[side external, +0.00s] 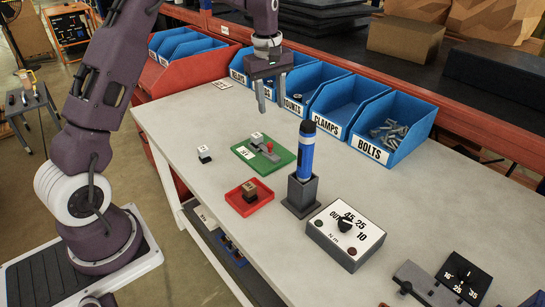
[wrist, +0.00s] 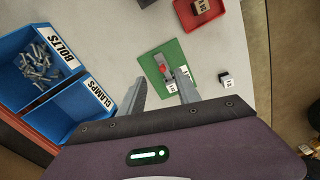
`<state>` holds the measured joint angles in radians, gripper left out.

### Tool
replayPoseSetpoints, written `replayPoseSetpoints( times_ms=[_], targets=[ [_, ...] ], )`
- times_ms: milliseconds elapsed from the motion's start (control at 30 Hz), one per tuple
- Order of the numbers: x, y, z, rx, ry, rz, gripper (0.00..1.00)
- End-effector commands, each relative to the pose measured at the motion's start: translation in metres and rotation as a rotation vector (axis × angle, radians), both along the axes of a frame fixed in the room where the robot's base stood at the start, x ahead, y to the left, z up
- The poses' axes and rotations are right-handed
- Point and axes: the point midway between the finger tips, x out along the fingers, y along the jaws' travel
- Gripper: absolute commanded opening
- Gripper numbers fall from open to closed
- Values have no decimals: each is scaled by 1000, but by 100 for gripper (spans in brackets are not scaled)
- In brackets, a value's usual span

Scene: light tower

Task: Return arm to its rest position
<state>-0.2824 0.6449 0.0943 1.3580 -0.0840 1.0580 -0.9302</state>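My gripper (side external: 272,108) hangs above the far part of the workbench, in front of the blue bins, with its fingers pointing down. Its two grey fingers are apart with nothing between them. In the wrist view my gripper (wrist: 162,78) also shows spread fingers, with the green plate (wrist: 196,56) beyond and below them. The fingers look clear of the bench and bins. My purple arm rises at the left of the side view and reaches over the bench.
A blue-and-black tool (side external: 305,155) stands upright in a grey holder (side external: 300,196). Nearby are a dial box (side external: 333,247), a red tray (side external: 238,206) and a small white-sided block (side external: 204,154). Labelled blue bins (side external: 404,112) line the back. The bench's front-left (side external: 165,125) is bare.

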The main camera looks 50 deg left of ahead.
Motion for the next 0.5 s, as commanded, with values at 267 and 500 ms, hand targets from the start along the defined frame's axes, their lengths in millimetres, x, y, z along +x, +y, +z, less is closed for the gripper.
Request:
replayPoseSetpoints(
  times_ms=[267, 500],
  targets=[
    [-163, -113, 130, 140, -207, -689, 39],
    [-295, -153, 113, 317, -318, -1170, 39]
  ],
)
